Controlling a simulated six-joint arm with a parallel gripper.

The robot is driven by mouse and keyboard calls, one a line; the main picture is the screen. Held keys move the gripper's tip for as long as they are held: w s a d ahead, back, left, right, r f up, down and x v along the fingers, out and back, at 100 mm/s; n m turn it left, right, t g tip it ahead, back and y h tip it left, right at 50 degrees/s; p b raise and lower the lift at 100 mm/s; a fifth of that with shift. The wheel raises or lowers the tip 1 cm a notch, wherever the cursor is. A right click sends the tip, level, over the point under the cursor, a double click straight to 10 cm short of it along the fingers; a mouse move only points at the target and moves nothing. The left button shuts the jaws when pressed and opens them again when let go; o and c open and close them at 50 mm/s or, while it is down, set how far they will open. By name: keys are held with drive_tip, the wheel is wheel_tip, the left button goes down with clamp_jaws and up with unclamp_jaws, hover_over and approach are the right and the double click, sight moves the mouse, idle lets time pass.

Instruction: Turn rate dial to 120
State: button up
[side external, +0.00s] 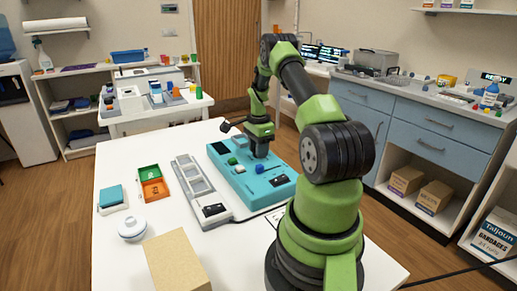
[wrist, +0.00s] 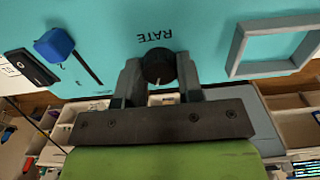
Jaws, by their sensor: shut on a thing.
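A teal control panel (side external: 262,190) lies on the white table in the side view, and its teal face (wrist: 205,30) fills the upper part of the wrist view. The black rate dial (wrist: 159,66) sits below the upside-down word RATE, with a light pointer mark toward the bottom of the picture. My gripper (wrist: 160,80) is shut on the dial, one grey finger on each side. In the side view my gripper (side external: 258,150) points down at the panel and hides the dial. I cannot read any number at the dial.
The panel also carries a blue slider knob (wrist: 54,45), a black rocker switch (wrist: 30,67) and a grey square frame (wrist: 275,47). A grey tray unit (side external: 198,190), orange bin (side external: 154,189), white round jar (side external: 132,229) and cardboard box (side external: 177,262) stand left of the panel.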

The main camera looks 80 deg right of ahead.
idle(0.4)
drive_tip(key=o, duration=0.9)
drive_tip(key=shift+r, duration=0.1)
wheel_tip(320, 180, up, 10)
drive_tip(key=shift+f, duration=0.1)
